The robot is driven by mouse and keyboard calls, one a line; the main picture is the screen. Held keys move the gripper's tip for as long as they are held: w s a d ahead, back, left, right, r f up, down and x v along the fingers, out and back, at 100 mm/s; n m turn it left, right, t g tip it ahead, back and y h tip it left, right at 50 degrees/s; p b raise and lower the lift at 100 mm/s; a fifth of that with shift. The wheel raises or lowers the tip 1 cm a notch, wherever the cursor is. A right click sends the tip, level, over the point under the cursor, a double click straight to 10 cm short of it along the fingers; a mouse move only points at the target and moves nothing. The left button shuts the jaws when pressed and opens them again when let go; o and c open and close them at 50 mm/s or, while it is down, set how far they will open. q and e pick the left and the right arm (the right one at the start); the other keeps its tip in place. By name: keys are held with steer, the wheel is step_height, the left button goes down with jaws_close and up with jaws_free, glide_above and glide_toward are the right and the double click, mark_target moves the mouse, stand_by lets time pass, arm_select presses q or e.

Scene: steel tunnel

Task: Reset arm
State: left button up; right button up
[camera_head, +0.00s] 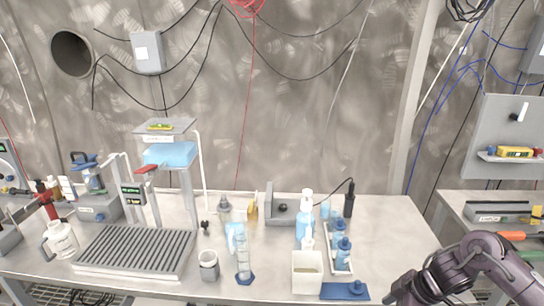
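My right arm (465,262) comes in at the lower right, bends at a dark purple-grey joint and reaches down and left to the picture's bottom edge. Its end there is dark and cut off, so its gripper fingers do not show. My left arm and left gripper are not in view. No object is seen held.
The white bench (385,235) carries a ribbed grey rack (135,250), a grey mug (208,265), a cylinder (243,260), a cream container (307,272) and blue-labelled bottles (342,250). The bench's right part is clear. A side table (455,205) stands at right.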

steer(key=w+a+f+m+t+y, duration=0.1)
steer(key=w+a+f+y, duration=0.2)
steer(key=f, duration=0.4)
steer(key=s+a+f+m+t+h, duration=0.1)
steer(key=s+f+m, duration=0.15)
steer(key=f, duration=0.85)
steer(key=s+f+m+t+h, duration=0.1)
steer(key=s+f+m, duration=0.15)
steer(key=f, duration=0.85)
steer(key=s+f+m+g+h, duration=0.1)
steer(key=s+f+m+h, duration=0.2)
steer(key=s+f, duration=1.05)
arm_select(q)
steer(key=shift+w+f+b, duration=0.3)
arm_select(e)
steer(key=s+f+g+h, duration=0.1)
steer(key=s+f, duration=0.2)
steer(key=s, duration=0.8)
steer(key=s+f+m+g+h, duration=0.1)
steer(key=s+f, duration=0.3)
steer(key=s, duration=0.8)
steer(key=shift+s+a+g, duration=0.15)
steer(key=shift+s+g, duration=0.15)
steer(key=shift+g, duration=0.3)
